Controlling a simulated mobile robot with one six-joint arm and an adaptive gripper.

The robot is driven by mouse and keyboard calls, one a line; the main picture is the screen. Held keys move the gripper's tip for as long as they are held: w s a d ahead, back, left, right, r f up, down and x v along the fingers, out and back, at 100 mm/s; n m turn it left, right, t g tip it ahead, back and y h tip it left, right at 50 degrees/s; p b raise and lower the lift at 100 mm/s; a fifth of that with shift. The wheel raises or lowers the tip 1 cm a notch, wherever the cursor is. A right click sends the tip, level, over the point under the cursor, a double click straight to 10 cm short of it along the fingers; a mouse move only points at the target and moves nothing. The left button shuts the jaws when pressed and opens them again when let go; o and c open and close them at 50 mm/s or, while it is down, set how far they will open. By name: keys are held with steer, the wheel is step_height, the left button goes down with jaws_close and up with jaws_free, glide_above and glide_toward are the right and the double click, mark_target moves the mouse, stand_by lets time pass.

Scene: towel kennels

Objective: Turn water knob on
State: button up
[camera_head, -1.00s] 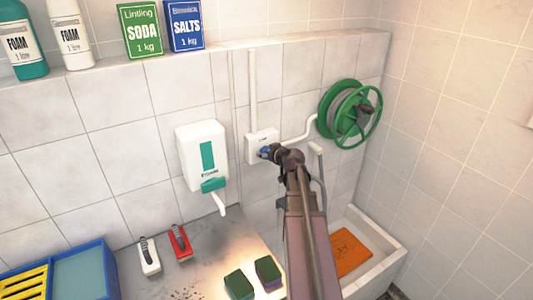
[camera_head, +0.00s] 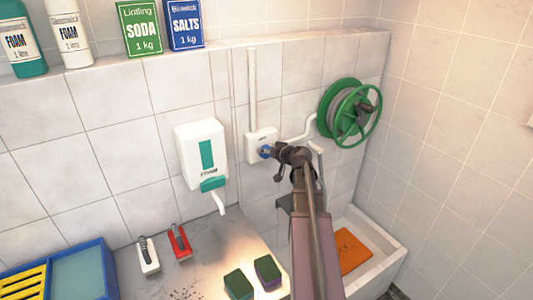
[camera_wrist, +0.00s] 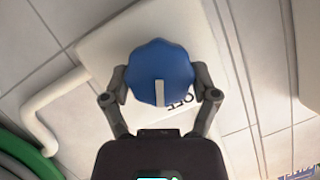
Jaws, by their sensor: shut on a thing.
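The water knob (camera_wrist: 160,62) is blue and round with a scalloped edge and a white line on its face. It sits on a white wall box (camera_head: 251,147), which also shows behind the knob in the wrist view (camera_wrist: 100,42). The white line points to the lower side of the wrist picture, beside the printed word OFF (camera_wrist: 180,100). My gripper (camera_wrist: 161,88) has one finger on each side of the knob and is shut on it. In the head view my gripper (camera_head: 275,153) reaches the box and partly hides the knob.
A green hose reel (camera_head: 349,114) hangs right of the box, joined by a white pipe (camera_head: 299,137). A soap dispenser (camera_head: 201,155) hangs to the left. Sponges (camera_head: 268,272) and brushes (camera_head: 180,242) lie on the counter below. A white basin (camera_head: 375,240) stands lower right.

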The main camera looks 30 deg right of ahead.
steer(key=m+y, duration=0.1)
steer(key=m+y+b, duration=0.1)
steer(key=shift+f+m, duration=0.25)
steer(key=shift+m, duration=0.05)
steer(key=m+t+y+b, duration=0.1)
steer(key=m+b, duration=0.1)
steer(key=shift+d+f+m, duration=0.1)
steer(key=shift+m, duration=0.2)
steer(key=m+t+y+b, duration=0.1)
steer(key=m+b, duration=0.1)
steer(key=m, duration=0.1)
steer(key=shift+m+t+b, duration=0.5)
steer(key=shift+m+b, duration=0.35)
steer(key=shift+m, duration=0.15)
steer(key=o, duration=1)
steer(key=shift+d, duration=0.1)
steer(key=v, duration=1.2)
